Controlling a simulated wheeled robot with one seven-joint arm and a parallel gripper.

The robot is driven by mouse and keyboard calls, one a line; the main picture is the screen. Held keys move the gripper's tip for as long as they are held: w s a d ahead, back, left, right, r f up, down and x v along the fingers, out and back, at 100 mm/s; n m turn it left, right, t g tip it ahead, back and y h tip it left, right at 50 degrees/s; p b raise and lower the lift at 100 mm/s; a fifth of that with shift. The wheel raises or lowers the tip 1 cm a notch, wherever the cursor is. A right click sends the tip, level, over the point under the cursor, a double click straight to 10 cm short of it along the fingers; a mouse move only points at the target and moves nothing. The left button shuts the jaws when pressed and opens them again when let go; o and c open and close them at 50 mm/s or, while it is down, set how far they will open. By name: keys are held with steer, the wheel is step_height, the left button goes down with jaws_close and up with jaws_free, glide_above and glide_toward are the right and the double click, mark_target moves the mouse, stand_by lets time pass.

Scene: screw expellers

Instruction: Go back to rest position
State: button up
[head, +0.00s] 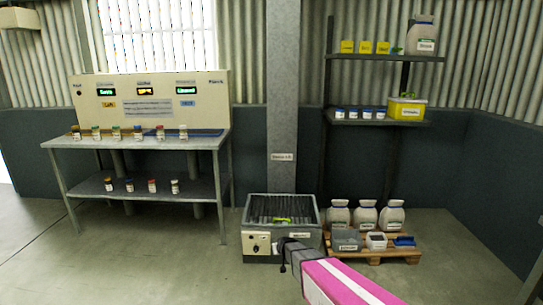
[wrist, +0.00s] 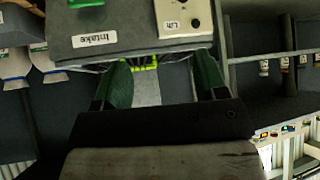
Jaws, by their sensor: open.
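My gripper (head: 287,248) is at the end of my pink and white arm in the head view, in front of the grey bin-like machine (head: 254,262). In the wrist view, which is upside down, my gripper (wrist: 162,66) has its two green-sided fingers spread wide apart with nothing held between them. The machine's front, with an "Intake" label (wrist: 95,39) and a light control panel (wrist: 183,18), lies just beyond the fingertips. I cannot tell whether they touch it. A green item (head: 283,220) is at the machine's open top.
A workbench (head: 90,142) with small jars and a display panel (head: 150,98) stands left. A pallet (head: 375,254) with white jugs (head: 365,217) and small bins is right of the machine, under a shelf rack (head: 385,58). A pillar (head: 283,95) stands behind. Floor at front left is clear.

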steer(key=s+d+r+m+g, duration=0.1)
steer(key=s+d+r+g, duration=0.1)
steer(key=s+d+r, duration=0.3)
steer(key=s+d+r+m+g+h, duration=0.1)
steer(key=s+d+r+g, duration=0.2)
steer(key=s, duration=1.1)
steer(key=s+d+r+g+h, duration=0.1)
steer(key=s+d+r+g, duration=0.2)
steer(key=s+d+r, duration=0.4)
step_height(320, 180, up, 3)
steer(key=s, duration=0.2)
steer(key=shift+s+f+m, duration=0.15)
steer(key=shift+s+m, duration=0.25)
